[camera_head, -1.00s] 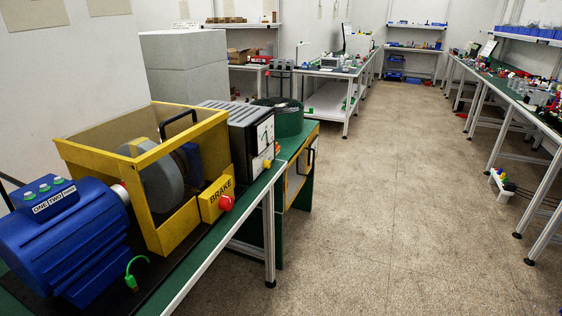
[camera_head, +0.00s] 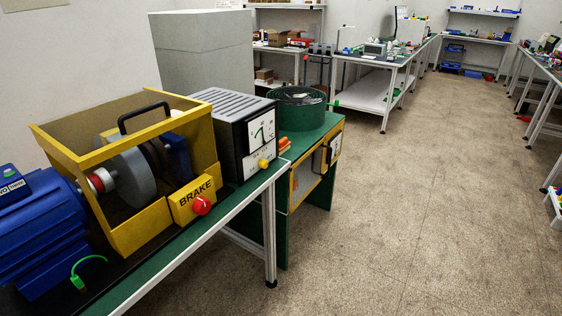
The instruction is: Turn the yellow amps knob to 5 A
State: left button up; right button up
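The yellow amps knob (camera_head: 264,164) sits low on the front face of a grey and black meter box (camera_head: 221,136). The box has a white dial (camera_head: 261,132) with a dark needle above the knob. The scale numbers and the knob's setting are too small to read. The box stands on the green-topped bench, to the right of the yellow brake frame. Neither of my grippers shows in the head view.
A blue motor (camera_head: 40,225) and a yellow brake frame (camera_head: 140,235) with a red knob (camera_head: 202,205) stand left of the meter box. A green round container (camera_head: 298,112) is beyond it. A green cable (camera_head: 82,272) lies at the front. The floor (camera_head: 400,220) to the right is clear.

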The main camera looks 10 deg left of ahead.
aim_at(262, 163)
jog(key=i+l, duration=0.45)
jog(key=l, duration=0.25)
jog(key=i+l+u, duration=0.1)
jog(key=i+l, duration=0.15)
jog(key=l, duration=0.15)
jog(key=i+l, duration=0.2)
jog(key=l, duration=0.15)
